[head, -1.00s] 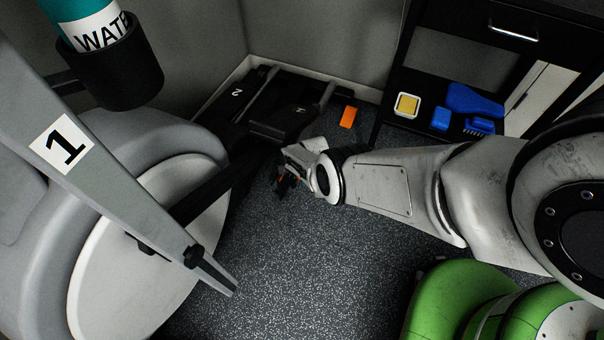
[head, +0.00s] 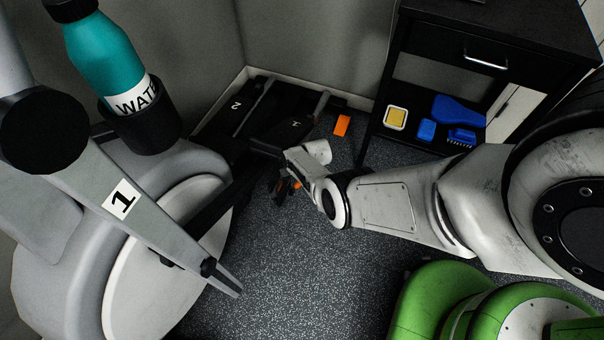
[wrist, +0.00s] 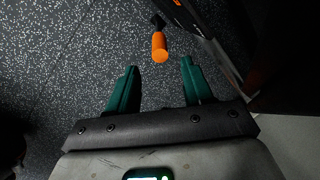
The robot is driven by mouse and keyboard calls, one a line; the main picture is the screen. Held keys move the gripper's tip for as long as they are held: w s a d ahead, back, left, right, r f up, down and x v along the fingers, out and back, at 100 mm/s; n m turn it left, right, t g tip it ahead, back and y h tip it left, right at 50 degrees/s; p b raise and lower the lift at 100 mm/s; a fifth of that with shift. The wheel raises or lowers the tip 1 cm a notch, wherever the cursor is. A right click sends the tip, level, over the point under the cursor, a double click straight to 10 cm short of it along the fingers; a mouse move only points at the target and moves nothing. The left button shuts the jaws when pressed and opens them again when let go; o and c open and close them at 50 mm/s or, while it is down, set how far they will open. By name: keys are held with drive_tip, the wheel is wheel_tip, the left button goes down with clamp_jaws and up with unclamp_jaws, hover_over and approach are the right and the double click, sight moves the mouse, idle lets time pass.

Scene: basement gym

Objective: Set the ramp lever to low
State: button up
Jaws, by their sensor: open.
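The lever has an orange grip (wrist: 160,47) on a dark stem and shows in the wrist view, just ahead of the gap between my fingertips. My gripper (wrist: 159,68) is open, with two dark green fingers apart and nothing between them. In the head view my gripper (head: 284,188) is low by the front end of the black machine frame (head: 225,125). I cannot tell the lever's setting, and no low mark is readable.
An orange block (head: 342,125) lies right of the frame. A grey machine arm marked 1 (head: 122,200) and a teal water bottle (head: 105,60) in a black holder stand left. A black cabinet (head: 500,30) with a sponge tray and blue items stands right. Speckled floor (head: 290,270) is clear in front.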

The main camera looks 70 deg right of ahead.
drive_tip(key=shift+s+r, duration=0.15)
drive_tip(key=shift+r, duration=0.35)
drive_tip(key=shift+c, duration=0.4)
